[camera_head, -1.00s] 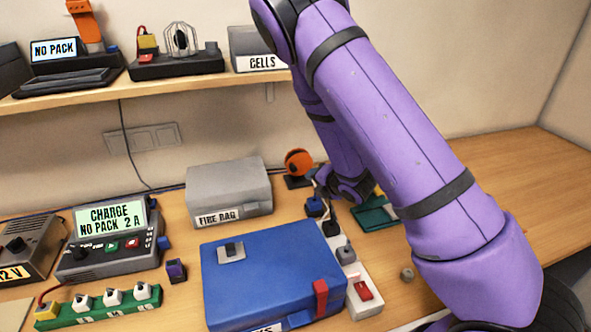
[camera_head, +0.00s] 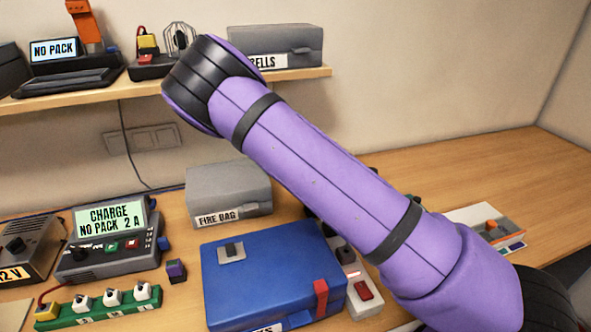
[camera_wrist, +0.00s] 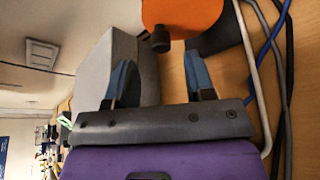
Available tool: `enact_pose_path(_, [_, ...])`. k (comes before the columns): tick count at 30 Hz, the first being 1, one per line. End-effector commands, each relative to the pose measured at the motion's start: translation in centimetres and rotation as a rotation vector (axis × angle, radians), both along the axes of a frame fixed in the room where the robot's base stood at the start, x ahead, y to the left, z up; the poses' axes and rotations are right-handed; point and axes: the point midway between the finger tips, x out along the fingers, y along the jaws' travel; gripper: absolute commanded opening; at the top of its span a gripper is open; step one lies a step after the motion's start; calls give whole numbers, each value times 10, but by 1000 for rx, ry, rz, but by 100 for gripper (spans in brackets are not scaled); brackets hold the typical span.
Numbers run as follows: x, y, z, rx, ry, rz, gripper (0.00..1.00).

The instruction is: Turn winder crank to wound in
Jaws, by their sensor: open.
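The orange winder (camera_wrist: 185,14) is at the top of the wrist view. Its dark crank knob (camera_wrist: 160,40) sticks out toward my gripper. My gripper (camera_wrist: 160,64) is open, with its two blue-grey fingers apart. In the picture the knob lies between and just ahead of the fingertips, and nothing is held. I cannot tell whether a finger touches the winder. In the head view my purple arm hides both the winder and my gripper.
The grey fire bag box (camera_head: 229,192) stands left of my arm. Blue and dark cables (camera_wrist: 280,70) run right of my gripper. The bench's right side is mostly clear.

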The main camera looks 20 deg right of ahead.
Motion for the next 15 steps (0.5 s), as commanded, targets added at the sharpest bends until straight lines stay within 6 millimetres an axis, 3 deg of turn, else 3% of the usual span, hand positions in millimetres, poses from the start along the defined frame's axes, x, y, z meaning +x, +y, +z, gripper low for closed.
enact_pose_path(6, [31, 7, -11, -1, 0, 0, 49])
enact_pose_path(15, [45, 10, -16, 1, 1, -1, 49])
